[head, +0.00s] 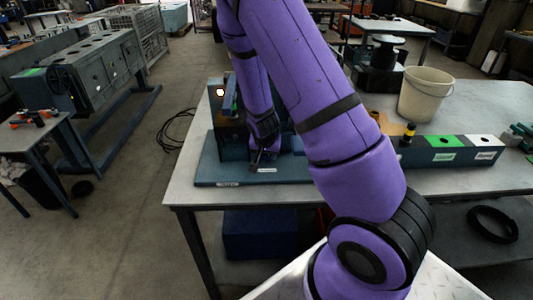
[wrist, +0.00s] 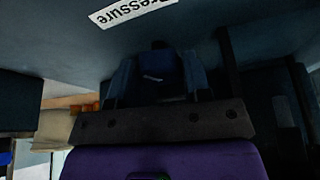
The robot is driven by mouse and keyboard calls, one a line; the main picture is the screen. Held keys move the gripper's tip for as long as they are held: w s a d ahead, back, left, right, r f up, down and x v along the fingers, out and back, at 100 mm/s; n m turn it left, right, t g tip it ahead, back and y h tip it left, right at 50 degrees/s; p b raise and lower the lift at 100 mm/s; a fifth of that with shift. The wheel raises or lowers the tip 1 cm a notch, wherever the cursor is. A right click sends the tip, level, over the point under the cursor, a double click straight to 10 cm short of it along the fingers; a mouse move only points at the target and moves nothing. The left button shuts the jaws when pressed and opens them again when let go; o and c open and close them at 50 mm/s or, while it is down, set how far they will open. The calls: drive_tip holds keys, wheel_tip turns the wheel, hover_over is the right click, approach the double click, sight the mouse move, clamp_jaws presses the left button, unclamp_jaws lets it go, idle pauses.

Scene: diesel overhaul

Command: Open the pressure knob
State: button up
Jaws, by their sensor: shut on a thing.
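The pressure knob (wrist: 158,68) is a dark blue-grey piece with a small light mark, seen between my fingers in the wrist view. My gripper (wrist: 157,75) is shut on it, one finger on each side. A white label reading "Pressure" (wrist: 133,10) is on the blue-grey panel at the top of the wrist view, upside down. In the head view my gripper (head: 257,160) reaches down at the blue-grey test unit (head: 222,134), low over its base plate (head: 213,171). The knob is hidden by my arm and gripper there.
The unit stands on a grey table (head: 183,188). To the right are a white bucket (head: 426,94), a long box with green and white patches (head: 443,152) and a small black-and-yellow piece (head: 408,134). My forearm crosses above the table.

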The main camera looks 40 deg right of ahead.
drive_tip(key=n+t+y, duration=0.1)
drive_tip(key=n, duration=0.2)
drive_tip(key=shift+d+n, duration=0.15)
drive_tip(key=shift+n, duration=0.25)
drive_tip(key=n+y, duration=0.2)
drive_tip(key=n, duration=0.2)
drive_tip(key=shift+s+n, duration=0.1)
drive_tip(key=shift+n, duration=0.3)
drive_tip(key=o, duration=0.9)
